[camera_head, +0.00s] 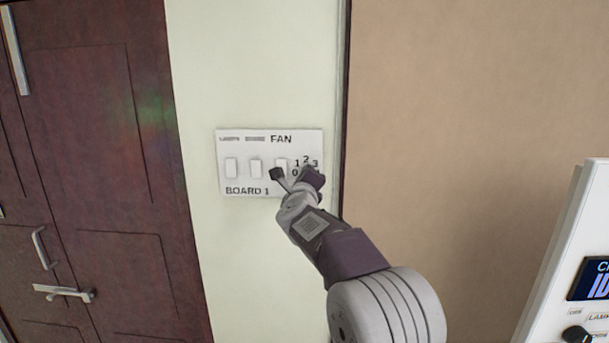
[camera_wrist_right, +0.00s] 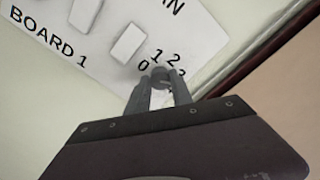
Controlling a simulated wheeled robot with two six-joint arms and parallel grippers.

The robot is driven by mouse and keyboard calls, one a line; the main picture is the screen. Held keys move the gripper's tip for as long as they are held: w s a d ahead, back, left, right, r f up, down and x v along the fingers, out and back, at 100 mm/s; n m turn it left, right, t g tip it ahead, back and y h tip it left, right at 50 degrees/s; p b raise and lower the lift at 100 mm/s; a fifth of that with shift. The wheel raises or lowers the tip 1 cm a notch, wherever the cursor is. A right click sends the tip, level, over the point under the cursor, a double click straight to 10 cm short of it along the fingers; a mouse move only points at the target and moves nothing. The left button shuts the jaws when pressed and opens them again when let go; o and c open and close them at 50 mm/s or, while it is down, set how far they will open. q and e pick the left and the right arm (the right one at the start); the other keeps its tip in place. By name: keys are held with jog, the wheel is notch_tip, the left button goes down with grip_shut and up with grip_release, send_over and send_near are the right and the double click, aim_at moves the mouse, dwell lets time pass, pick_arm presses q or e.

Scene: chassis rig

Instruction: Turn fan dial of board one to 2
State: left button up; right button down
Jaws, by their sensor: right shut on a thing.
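Board one (camera_head: 234,178) is a white switch panel on the pale wall, with several white rocker switches, the label FAN and the numbers 0 to 3 at its right end. It also shows tilted in the right wrist view (camera_wrist_right: 97,55). The fan dial (camera_wrist_right: 160,76) is a small dark round knob beside the numbers; in the head view my gripper hides it. My right gripper (camera_head: 297,178) is at the dial, and in the wrist view its fingers (camera_wrist_right: 158,88) are shut on it from both sides. I cannot tell where the dial points. My left gripper is not in view.
A dark brown door (camera_head: 100,150) with metal handles stands left of the wall strip. A tan panel (camera_head: 470,110) lies to the right. A white unit (camera_head: 570,240) with a blue display and a black knob is at the lower right.

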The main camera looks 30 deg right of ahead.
jog(key=n+p, duration=0.3)
jog(key=n, duration=0.8)
jog(key=shift+r, duration=0.15)
jog(key=shift+d+n, duration=0.1)
jog(key=shift+n, duration=0.3)
jog(key=c, duration=1.1)
grip_release()
jog(key=b+v, duration=0.1)
jog(key=v, duration=0.3)
jog(key=b+v, duration=0.1)
jog(key=v, duration=0.3)
jog(key=shift+s+f, duration=0.2)
jog(key=shift+s, duration=0.1)
jog(key=shift+w, duration=0.1)
